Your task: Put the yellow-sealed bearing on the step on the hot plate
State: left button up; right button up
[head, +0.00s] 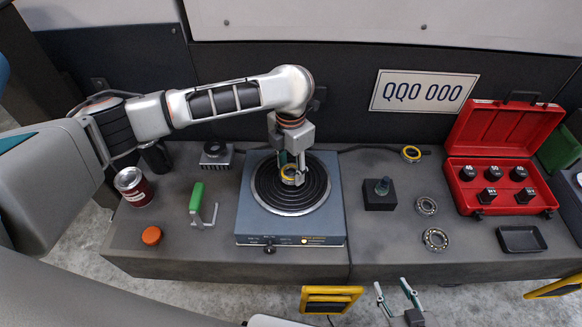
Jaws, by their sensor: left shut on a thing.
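My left gripper (291,178) points down over the hot plate (244,222), close to the middle of its black ringed disc. It is shut on a small ring with a yellow face, which looks like a yellow-sealed bearing (288,181). The fingers partly hide the ring, and I cannot tell whether it touches the disc. Another ring with a yellow face (411,153) lies at the back of the bench, right of the hot plate. My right gripper (392,288) is at the bottom edge, in front of the bench, with its fingers apart and empty.
Two steel bearings (426,205) (435,239) lie right of a dark block (380,200) with a peg. An open red case (510,172) and a black tray (521,239) stand further right. A green-handled tool (196,198), a red can (132,185) and an orange cap (151,235) are left.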

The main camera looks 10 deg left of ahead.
aim_at(291, 174)
pick_arm(q)
jog(key=o, duration=1.2)
jog(key=shift+o, duration=0.2)
jog(key=shift+r, duration=0.1)
notch_tip(291, 174, up, 12)
jog(key=p, duration=0.2)
jog(key=shift+p, duration=0.3)
